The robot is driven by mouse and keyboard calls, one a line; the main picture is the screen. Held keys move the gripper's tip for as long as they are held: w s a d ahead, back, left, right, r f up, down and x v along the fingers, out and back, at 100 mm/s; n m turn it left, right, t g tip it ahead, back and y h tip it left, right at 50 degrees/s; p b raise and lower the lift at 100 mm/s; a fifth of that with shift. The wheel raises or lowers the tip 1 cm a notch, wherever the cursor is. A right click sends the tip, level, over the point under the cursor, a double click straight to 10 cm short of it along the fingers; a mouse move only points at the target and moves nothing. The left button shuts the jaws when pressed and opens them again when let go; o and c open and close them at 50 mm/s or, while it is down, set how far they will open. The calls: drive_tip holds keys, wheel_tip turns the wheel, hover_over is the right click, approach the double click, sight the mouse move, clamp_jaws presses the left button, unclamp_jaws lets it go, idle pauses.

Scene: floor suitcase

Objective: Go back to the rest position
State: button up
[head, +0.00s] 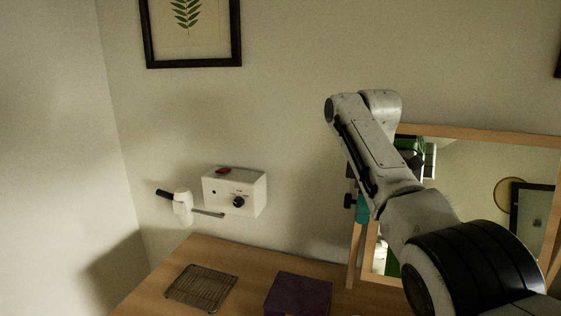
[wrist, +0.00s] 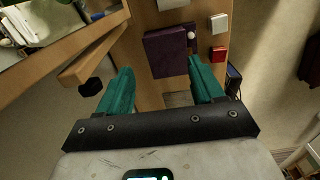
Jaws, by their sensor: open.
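My gripper (wrist: 158,70) is open in the wrist view, with its two teal fingers wide apart and nothing between them that it holds. In the head view my arm rises at the right and bends over at the top. My gripper hangs on its far side, mostly hidden, with a bit of teal finger (head: 362,208) showing beside the mirror's left edge. In the wrist view the wooden table and a purple box (wrist: 165,52) lie beyond the fingers; the purple box also shows at the bottom of the head view (head: 298,295).
A wood-framed mirror (head: 470,165) stands close behind my arm. A wire rack (head: 201,288) lies on the table (head: 235,262). A white box with a knob (head: 236,193) is at the wall.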

drive_tip(key=s+f+m+t, duration=0.1)
drive_tip(key=s+f+m, duration=0.25)
drive_tip(key=f, duration=1.35)
drive_tip(key=s+d+f+m+t, duration=0.1)
drive_tip(key=s+f+m, duration=0.1)
drive_tip(key=s+f, duration=0.3)
drive_tip(key=s+d+f+m, duration=0.1)
drive_tip(key=s+f+m, duration=0.1)
drive_tip(key=s+f, duration=0.3)
drive_tip(key=s+d+f+m+t, duration=0.1)
drive_tip(key=s+f, duration=0.4)
drive_tip(key=s, duration=0.5)
drive_tip(key=shift+s+d+f+m+t+y, duration=0.2)
drive_tip(key=shift+m+t+y, duration=0.15)
drive_tip(key=shift+m, duration=0.3)
drive_tip(key=s+d+r+m+t, duration=0.1)
drive_tip(key=s+d+m, duration=0.1)
drive_tip(key=s, duration=0.5)
drive_tip(key=s+d+r+m, duration=0.1)
drive_tip(key=s+d+m, duration=0.1)
drive_tip(key=s, duration=0.6)
drive_tip(key=s+d+f+m+g+b, duration=0.1)
drive_tip(key=s+f+g+b, duration=0.2)
drive_tip(key=s+f, duration=0.6)
drive_tip(key=shift+s+d+g+h, duration=0.2)
drive_tip(key=shift+s+g+h, duration=0.25)
drive_tip(key=shift+s, duration=0.6)
